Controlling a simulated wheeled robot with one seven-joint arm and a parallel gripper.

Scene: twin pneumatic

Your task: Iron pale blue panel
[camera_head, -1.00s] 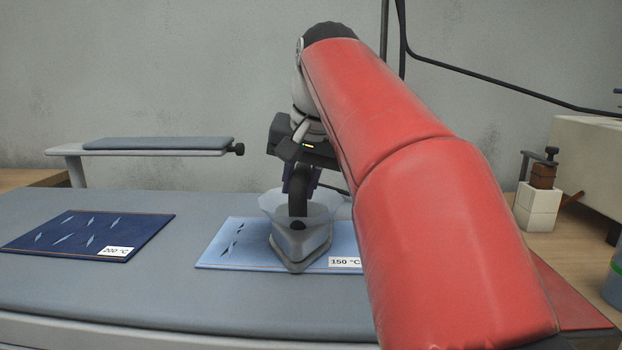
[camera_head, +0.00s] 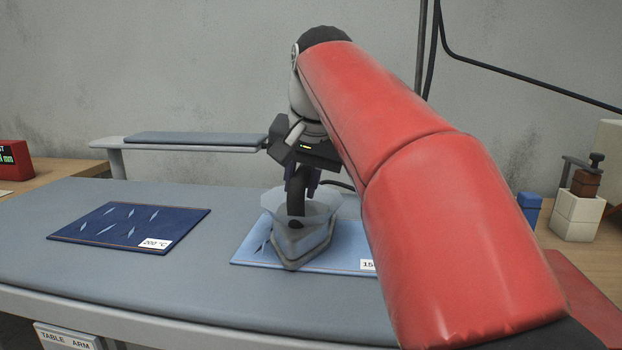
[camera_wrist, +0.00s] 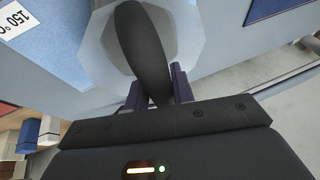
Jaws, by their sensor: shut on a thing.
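The pale blue panel (camera_head: 340,258) lies flat on the grey ironing table, with a 150 °C label at its right end, partly hidden by my arm. The iron (camera_head: 300,245) is upright on the panel, its tip toward the head camera. A translucent collar (camera_head: 285,203) surrounds the iron's black handle. My gripper (camera_head: 301,185) is shut on the handle from above. In the wrist view the handle (camera_wrist: 145,50) stands between the fingers, and a corner of the panel (camera_wrist: 35,25) shows at upper left.
A dark blue panel (camera_head: 130,228), labelled 200 °C and creased, lies to the left. A narrow padded arm board (camera_head: 195,138) stands behind. Bare table separates the panels.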

